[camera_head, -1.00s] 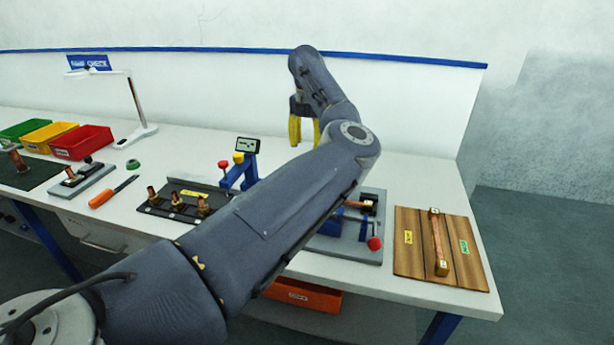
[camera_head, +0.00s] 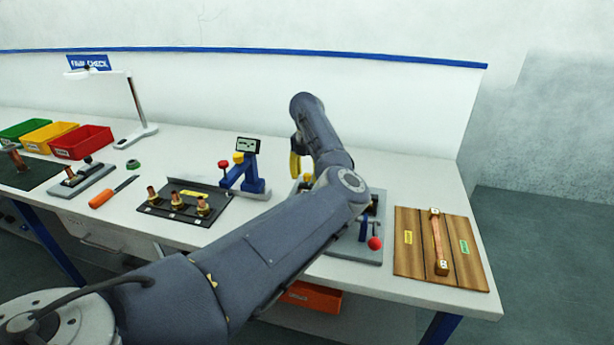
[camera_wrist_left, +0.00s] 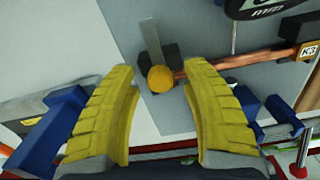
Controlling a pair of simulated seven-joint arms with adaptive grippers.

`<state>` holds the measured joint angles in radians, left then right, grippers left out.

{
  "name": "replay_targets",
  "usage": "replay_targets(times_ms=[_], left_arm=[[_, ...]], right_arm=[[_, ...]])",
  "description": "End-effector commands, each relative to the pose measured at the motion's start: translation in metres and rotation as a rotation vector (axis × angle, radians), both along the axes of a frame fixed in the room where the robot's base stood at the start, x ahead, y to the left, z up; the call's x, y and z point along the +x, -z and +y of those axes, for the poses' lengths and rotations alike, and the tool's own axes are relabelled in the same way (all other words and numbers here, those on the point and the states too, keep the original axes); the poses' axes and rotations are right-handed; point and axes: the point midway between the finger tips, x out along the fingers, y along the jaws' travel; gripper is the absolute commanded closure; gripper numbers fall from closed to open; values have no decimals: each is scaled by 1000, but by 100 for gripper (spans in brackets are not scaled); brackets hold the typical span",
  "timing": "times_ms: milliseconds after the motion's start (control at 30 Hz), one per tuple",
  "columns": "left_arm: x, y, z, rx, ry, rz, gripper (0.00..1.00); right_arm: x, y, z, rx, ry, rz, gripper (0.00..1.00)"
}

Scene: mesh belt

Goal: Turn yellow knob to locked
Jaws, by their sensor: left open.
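In the left wrist view a small round yellow knob (camera_wrist_left: 160,79) sits beside a dark block on a grey plate (camera_wrist_left: 200,100). My left gripper (camera_wrist_left: 158,70) is open, with its two yellow fingers on either side of the knob in the picture. I see no contact with it. In the head view my left gripper (camera_head: 299,168) is at the far side of the grey fixture (camera_head: 352,252), which my arm partly hides. I cannot make out this knob for sure there. My right gripper is not in view.
A copper rod (camera_wrist_left: 245,58) with a K3 end block and a blue clamp lie close to the fingers. A blue stand (camera_head: 245,182) with a display, a black tray (camera_head: 170,210) and a wooden board (camera_head: 461,255) stand nearby. The table behind the gripper is clear.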

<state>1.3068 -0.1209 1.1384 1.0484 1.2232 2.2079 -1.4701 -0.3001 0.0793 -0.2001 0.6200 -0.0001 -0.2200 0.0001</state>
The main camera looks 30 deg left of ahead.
Motion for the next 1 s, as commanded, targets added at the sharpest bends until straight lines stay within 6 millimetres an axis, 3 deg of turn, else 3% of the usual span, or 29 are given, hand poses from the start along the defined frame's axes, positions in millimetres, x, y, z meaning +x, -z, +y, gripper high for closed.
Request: replay_targets(times_ms=[300, 700, 1000], left_arm=[[0, 0, 0, 0, 0, 0, 54], [0, 0, 0, 0, 0, 0, 100], [0, 0, 0, 0, -2, 0, 100]], right_arm=[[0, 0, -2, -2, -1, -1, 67], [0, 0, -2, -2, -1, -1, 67], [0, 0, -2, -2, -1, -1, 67]])
